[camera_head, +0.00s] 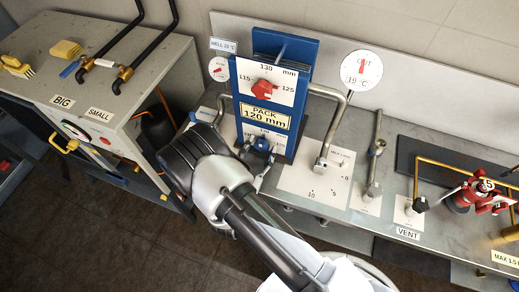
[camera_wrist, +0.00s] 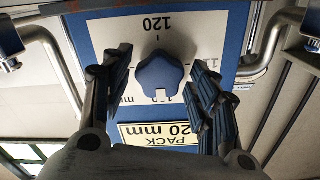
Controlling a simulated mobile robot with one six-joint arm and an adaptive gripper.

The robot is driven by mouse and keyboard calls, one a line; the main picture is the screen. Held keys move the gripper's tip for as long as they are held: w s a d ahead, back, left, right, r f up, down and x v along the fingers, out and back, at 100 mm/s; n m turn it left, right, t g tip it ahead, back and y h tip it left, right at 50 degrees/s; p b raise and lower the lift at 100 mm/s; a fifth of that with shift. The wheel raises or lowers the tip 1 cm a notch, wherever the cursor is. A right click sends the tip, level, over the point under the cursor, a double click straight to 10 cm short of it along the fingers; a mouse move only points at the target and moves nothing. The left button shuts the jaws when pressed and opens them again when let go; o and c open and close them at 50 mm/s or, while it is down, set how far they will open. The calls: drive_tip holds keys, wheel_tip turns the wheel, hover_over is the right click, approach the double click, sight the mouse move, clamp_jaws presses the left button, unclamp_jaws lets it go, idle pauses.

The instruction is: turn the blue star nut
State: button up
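The blue star nut (camera_wrist: 160,76) sits on a white scale face on the front of the blue pack frame (camera_wrist: 232,50). A white mark shows at its lower edge in the wrist view, and the number 120 is above it. In the head view the nut (camera_head: 262,145) is below the yellow "PACK 120 mm" sign. My gripper (camera_wrist: 163,84) is open, with one ribbed finger on each side of the nut. Gaps show between the nut and both fingers. I cannot tell how far in front of the nut the fingertips are.
A red star-shaped knob (camera_head: 264,89) is on the upper scale of the frame. Bent metal pipes (camera_head: 332,130) flank the frame. A side bench (camera_head: 100,60) with black hoses stands left, and a red valve (camera_head: 478,190) stands right.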

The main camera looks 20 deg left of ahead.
idle(0.3)
drive_tip(key=s, duration=1.2)
drive_tip(key=shift+a, duration=0.45)
